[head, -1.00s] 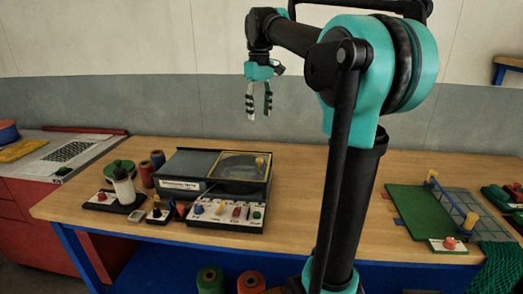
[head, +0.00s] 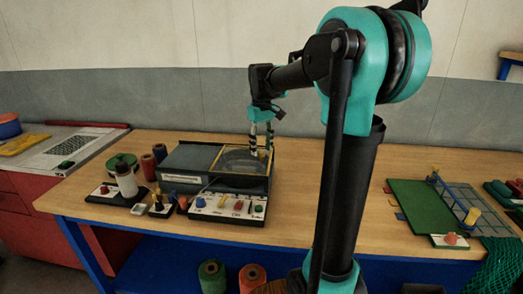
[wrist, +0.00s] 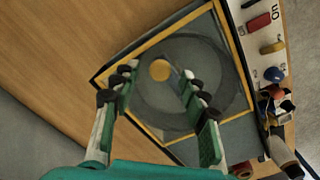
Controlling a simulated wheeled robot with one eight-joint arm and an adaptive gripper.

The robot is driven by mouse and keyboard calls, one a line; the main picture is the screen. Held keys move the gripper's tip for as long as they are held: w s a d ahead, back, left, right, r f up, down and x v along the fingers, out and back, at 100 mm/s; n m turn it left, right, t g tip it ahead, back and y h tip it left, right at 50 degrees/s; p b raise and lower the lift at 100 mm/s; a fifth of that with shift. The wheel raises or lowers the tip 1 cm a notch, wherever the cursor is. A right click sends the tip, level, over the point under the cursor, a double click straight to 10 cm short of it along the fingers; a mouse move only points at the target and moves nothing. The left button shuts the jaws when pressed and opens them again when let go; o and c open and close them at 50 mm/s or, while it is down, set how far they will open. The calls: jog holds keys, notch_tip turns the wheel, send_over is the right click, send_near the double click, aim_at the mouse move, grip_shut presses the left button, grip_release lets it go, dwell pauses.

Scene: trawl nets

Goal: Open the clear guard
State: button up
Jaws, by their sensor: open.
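The clear guard (head: 236,161) is a see-through panel with a yellow frame. It lies closed over the right part of a dark grey machine (head: 188,160). In the wrist view the guard (wrist: 205,62) fills the middle, with a round dark disc visible beneath it. A yellow knob (wrist: 160,70) stands on the guard near its edge. My gripper (head: 261,151) is open and points down at the guard's right back part. In the wrist view its fingertips (wrist: 157,76) lie on either side of the knob, and nothing is held. I cannot tell whether they touch the knob.
A control panel (head: 227,206) with coloured knobs and switches runs along the machine's front. Spools (head: 148,167) and a white bottle (head: 127,184) stand to the left. The table between is clear.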

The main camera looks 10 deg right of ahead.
jog(key=shift+f, duration=0.75)
jog(key=shift+c, duration=0.3)
grip_shut()
